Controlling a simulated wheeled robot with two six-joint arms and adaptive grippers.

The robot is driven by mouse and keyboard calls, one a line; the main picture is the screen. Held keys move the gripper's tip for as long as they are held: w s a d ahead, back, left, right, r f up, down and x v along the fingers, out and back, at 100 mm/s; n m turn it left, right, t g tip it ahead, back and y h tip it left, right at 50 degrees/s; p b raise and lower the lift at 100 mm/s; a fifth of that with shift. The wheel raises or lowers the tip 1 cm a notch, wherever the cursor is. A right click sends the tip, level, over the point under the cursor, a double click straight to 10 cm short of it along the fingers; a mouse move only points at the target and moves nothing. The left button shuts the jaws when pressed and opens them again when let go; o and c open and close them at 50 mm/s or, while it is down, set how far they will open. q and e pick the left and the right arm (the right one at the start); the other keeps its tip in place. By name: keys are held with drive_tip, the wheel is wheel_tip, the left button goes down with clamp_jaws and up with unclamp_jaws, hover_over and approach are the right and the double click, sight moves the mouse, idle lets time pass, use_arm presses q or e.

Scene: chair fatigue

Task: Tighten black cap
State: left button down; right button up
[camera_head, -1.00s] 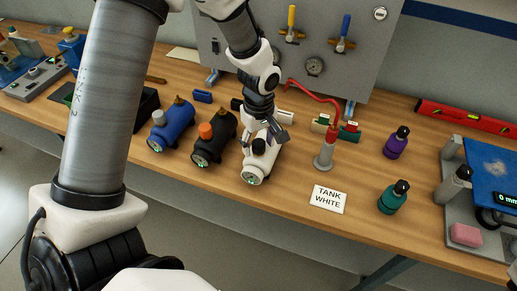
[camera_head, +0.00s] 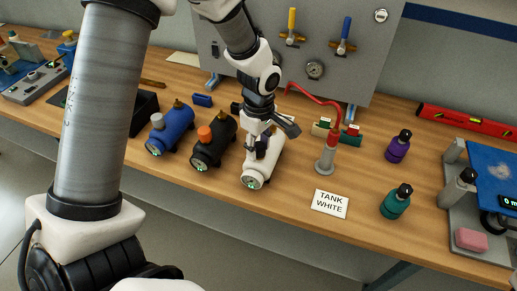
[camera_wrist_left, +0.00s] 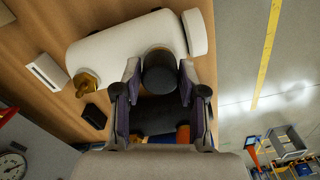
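The white tank (camera_head: 257,172) lies on the bench. In the left wrist view the white tank (camera_wrist_left: 105,55) crosses the top, with a brass fitting (camera_wrist_left: 86,83) on its side. The black cap (camera_wrist_left: 159,72) stands up from it. My left gripper (camera_head: 263,150) is over this tank, pointing down. In the left wrist view its fingers (camera_wrist_left: 160,76) stand on either side of the black cap, very close to it. They look open, with only narrow gaps; contact is hard to judge. In the head view the gripper partly hides the cap. My right gripper is not in view.
A black tank (camera_head: 212,146) with an orange cap and a blue tank (camera_head: 170,132) lie left of it. A grey stand with a red hose (camera_head: 328,152) and a "TANK WHITE" card (camera_head: 330,203) are to the right. Purple (camera_head: 398,148) and teal (camera_head: 396,203) bottles stand farther right.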

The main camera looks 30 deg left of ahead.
use_arm(q)
drive_tip(key=shift+r+m+p, duration=0.15)
drive_tip(key=shift+m+p, duration=0.7)
drive_tip(key=shift+m, duration=0.85)
drive_tip(key=shift+f+m, duration=0.2)
drive_tip(key=shift+m, duration=0.2)
drive_tip(key=c, duration=0.8)
unclamp_jaws()
drive_tip(key=shift+o, duration=0.2)
wheel_tip(320, 180, up, 12)
drive_tip(key=shift+w, duration=0.1)
